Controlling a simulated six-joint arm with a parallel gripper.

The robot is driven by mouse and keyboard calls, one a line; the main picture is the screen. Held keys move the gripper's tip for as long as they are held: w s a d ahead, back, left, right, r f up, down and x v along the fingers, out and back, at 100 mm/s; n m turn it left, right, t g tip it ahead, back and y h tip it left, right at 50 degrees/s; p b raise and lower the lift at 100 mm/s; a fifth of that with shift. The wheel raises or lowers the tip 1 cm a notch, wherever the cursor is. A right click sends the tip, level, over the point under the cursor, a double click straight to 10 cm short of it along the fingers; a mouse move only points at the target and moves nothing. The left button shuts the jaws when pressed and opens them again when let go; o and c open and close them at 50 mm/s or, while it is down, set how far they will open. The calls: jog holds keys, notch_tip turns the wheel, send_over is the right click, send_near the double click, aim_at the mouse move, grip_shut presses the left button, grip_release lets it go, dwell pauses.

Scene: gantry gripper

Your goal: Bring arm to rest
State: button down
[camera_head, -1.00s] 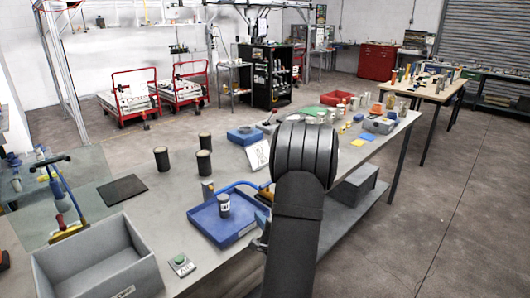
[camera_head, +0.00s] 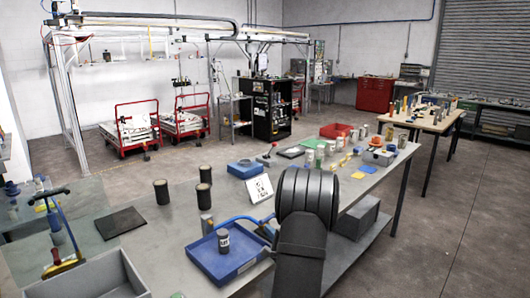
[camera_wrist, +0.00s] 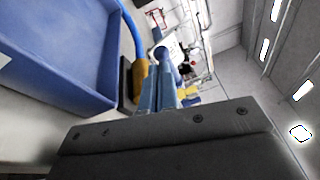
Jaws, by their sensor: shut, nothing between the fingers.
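My arm (camera_head: 305,205) reaches up from the bottom of the head view, over the right part of the grey workbench. In that view its body hides my gripper. In the wrist view my gripper's blue-grey fingers (camera_wrist: 164,88) lie close together, shut and empty, beyond the dark wrist housing (camera_wrist: 170,145). The fingers point out over the bench, to the right of a blue tray (camera_wrist: 60,55). A blue curved tube with a yellow end (camera_wrist: 139,80) passes close to the fingers in the picture; whether it touches them I cannot tell.
In the head view the blue tray (camera_head: 202,262) holds a dark labelled cylinder (camera_head: 223,241). Several dark cylinders (camera_head: 162,192) stand behind it. A white sign (camera_head: 259,188) and a blue box (camera_head: 245,168) stand farther back. A grey bin (camera_head: 95,275) is at lower left.

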jog(key=shift+w+a+r, duration=0.1)
jog(key=shift+w+a, duration=0.3)
jog(key=shift+d, duration=0.1)
jog(key=shift+d, duration=0.1)
